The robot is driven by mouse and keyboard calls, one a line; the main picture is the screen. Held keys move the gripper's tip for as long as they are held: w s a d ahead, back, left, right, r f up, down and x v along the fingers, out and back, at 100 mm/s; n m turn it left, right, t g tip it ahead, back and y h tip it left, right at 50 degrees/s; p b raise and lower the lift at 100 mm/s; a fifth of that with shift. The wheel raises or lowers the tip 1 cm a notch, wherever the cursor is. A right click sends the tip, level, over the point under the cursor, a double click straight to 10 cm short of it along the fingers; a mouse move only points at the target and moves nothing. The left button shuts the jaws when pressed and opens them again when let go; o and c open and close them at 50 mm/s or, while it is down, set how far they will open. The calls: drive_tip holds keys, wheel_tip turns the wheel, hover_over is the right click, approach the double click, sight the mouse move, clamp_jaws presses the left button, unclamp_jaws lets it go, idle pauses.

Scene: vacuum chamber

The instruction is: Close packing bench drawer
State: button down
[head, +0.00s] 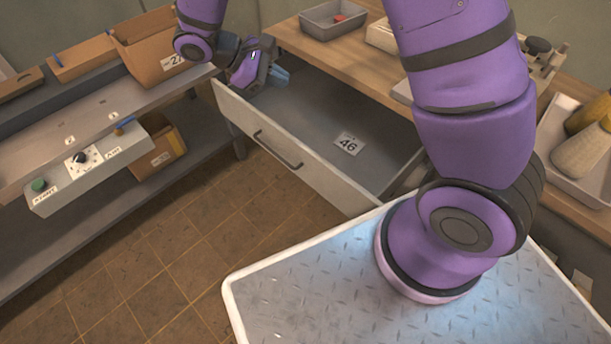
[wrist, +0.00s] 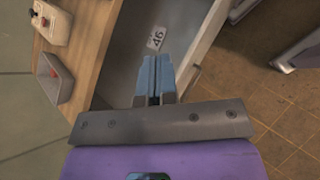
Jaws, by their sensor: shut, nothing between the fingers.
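The packing bench drawer (head: 300,150) is pulled well out from under the wooden bench top in the head view. Its pale front panel carries a dark bar handle (head: 278,150), and a label reading 46 (head: 348,144) lies on its bare floor. My gripper (head: 280,76) is shut and empty, over the far end of the drawer near the bench edge. In the wrist view the blue fingertips (wrist: 154,75) are together, with the drawer interior (wrist: 140,45) beyond them. I cannot tell whether the gripper touches the drawer.
The wooden bench (head: 300,42) holds a grey tray (head: 333,19) with a red item. A tray of bottles (head: 580,150) stands at right. A shelf unit at left carries cardboard boxes (head: 152,47) and a control box (head: 85,172). Tiled floor (head: 190,250) before the drawer is clear.

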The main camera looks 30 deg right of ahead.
drive_tip(key=w+a+f+n+t+h, duration=0.1)
drive_tip(key=a+f+n+h, duration=0.25)
drive_tip(key=f, duration=0.75)
drive_tip(key=n+t+h, duration=0.4)
drive_tip(key=n+t, duration=0.4)
drive_tip(key=n, duration=0.1)
approach(311, 172)
drive_tip(key=shift+y, duration=0.25)
drive_tip(key=x, duration=0.7)
drive_tip(key=shift+d+r, duration=0.15)
drive_tip(key=shift+d, duration=0.05)
drive_tip(key=shift+d, duration=0.1)
drive_tip(key=x, duration=3.5)
drive_tip(key=shift+d, duration=0.15)
drive_tip(key=shift+w+d, duration=0.15)
drive_tip(key=shift+d, duration=0.3)
